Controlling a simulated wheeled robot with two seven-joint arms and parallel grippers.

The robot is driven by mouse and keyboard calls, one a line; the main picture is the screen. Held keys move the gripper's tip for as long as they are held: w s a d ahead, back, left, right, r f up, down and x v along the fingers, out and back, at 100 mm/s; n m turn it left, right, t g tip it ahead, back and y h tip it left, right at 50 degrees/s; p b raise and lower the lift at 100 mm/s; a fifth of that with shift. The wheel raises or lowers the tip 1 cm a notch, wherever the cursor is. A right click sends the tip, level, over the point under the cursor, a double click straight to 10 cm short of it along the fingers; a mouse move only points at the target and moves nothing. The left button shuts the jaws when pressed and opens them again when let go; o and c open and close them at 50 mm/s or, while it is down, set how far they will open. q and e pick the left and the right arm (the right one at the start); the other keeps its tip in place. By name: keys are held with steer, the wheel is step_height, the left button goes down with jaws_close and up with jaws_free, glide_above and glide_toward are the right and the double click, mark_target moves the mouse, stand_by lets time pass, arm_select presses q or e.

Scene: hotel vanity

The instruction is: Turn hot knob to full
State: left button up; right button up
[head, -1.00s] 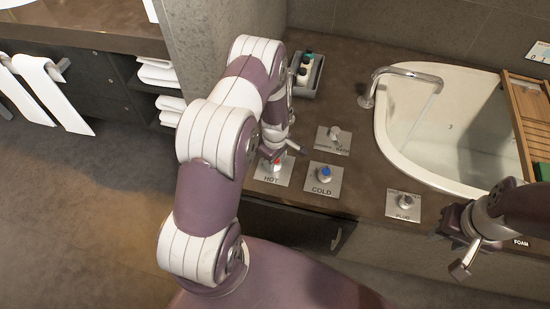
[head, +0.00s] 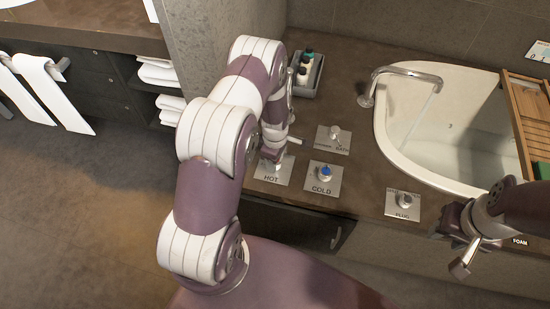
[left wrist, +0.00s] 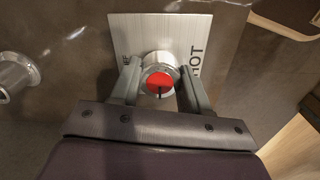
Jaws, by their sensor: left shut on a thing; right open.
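The hot knob (left wrist: 159,84) has a red cap with a dark mark and sits on a metal plate (left wrist: 180,35) lettered HOT. In the left wrist view my left gripper (left wrist: 158,75) has one finger on each side of the knob and is shut on it. In the head view my left gripper (head: 275,158) is over the HOT plate (head: 272,177) and hides most of the knob. My right gripper (head: 462,240) is at the lower right, open and away from the knobs. A thin stream of water (head: 434,105) falls from the faucet (head: 405,75) into the tub.
The blue-capped cold knob (head: 325,173) is just right of the hot plate. A shower/bath lever (head: 335,135) stands behind it, and the plug knob (head: 404,202) is farther right. The tub (head: 400,160), a wooden tray (head: 527,110) and a toiletry caddy (head: 308,88) are beyond.

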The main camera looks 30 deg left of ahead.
arm_select(q)
steer(key=o, duration=1)
steer(key=shift+o, duration=0.2)
step_height(320, 180, up, 13)
steer(key=p, duration=0.1)
steer(key=shift+f, duration=0.2)
